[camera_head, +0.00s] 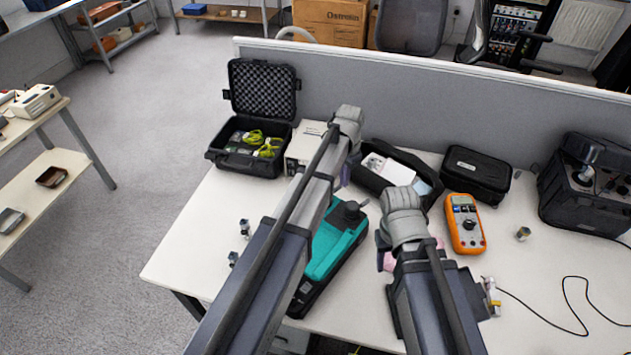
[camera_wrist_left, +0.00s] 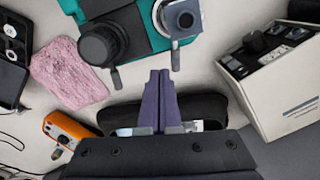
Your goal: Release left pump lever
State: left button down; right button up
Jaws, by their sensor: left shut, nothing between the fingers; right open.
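A teal and black device (camera_head: 336,243), which looks like the pump, stands near the middle of the table, partly hidden by my arms. It also shows at the top of the left wrist view (camera_wrist_left: 150,42). There it carries a round black knob (camera_wrist_left: 103,42) with a short dark lever (camera_wrist_left: 116,78), and a grey square fitting (camera_wrist_left: 182,18) with a thin lever (camera_wrist_left: 175,58). My left gripper (camera_wrist_left: 164,76) is shut and empty, its tips just below the thin lever with a small gap showing. My right gripper (camera_head: 382,243) is open to the right of the device, mostly hidden by its wrist.
A white instrument box (camera_wrist_left: 282,80) stands beside the left gripper. A pink cloth (camera_wrist_left: 70,72) lies by the knob. An orange multimeter (camera_head: 465,224), a black case (camera_head: 476,174) and an open case (camera_head: 253,133) are on the table. The front left tabletop is mostly clear.

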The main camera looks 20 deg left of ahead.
pick_arm(q)
jog(key=f+n+b, duration=0.1)
jog(key=w+a+f+n+b, duration=0.1)
jog(key=a+f+n+b, duration=0.1)
jog(key=n, duration=0.1)
jog(key=shift+w+f, duration=0.3)
jog(key=shift+w, duration=0.1)
jog(key=a+n, duration=0.7)
jog(key=n, duration=0.5)
notch_tip(320, 180, up, 7)
jog(key=p, duration=0.7)
jog(key=shift+w+d, duration=0.15)
jog(key=shift+d, duration=0.15)
